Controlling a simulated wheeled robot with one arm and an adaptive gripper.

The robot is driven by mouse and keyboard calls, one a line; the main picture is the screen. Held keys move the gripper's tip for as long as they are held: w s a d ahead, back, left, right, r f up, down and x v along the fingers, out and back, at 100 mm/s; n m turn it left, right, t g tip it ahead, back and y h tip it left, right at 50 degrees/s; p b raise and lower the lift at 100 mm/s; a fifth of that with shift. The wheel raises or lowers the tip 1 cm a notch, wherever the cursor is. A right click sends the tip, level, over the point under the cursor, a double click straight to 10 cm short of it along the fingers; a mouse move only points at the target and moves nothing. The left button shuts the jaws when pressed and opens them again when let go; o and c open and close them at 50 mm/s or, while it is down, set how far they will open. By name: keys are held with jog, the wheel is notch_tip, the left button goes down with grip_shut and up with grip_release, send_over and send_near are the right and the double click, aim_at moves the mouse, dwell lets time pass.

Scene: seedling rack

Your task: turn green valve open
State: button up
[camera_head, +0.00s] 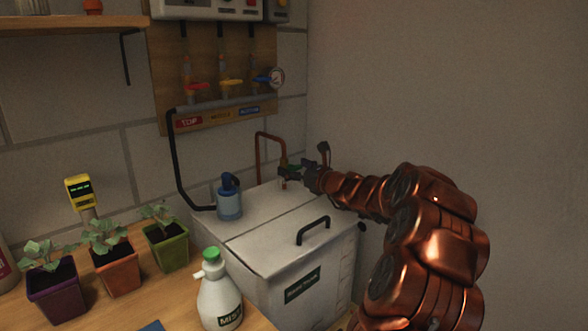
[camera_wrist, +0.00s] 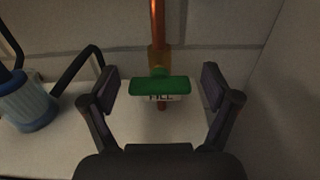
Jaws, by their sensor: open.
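The green valve handle (camera_wrist: 160,86) lies crosswise on a brass fitting below a copper pipe (camera_wrist: 158,25), with a white FILL tag just under it. My gripper (camera_wrist: 160,92) is open, one finger on each side of the handle, with a gap on both sides. In the head view the green valve (camera_head: 284,168) shows small above the white tank, at the end of the bent copper pipe. My gripper (camera_head: 294,170) reaches it from the right and partly hides it.
The white tank (camera_head: 250,228) has a black lid handle (camera_head: 313,230) and a blue pump (camera_head: 229,198) on top. Red, yellow and blue valves (camera_head: 231,82) hang on the wall panel. Potted seedlings (camera_head: 118,266) and a spray bottle (camera_head: 218,295) stand on the bench at left.

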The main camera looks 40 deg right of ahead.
jog(key=c, duration=1.2)
jog(key=shift+o, duration=0.2)
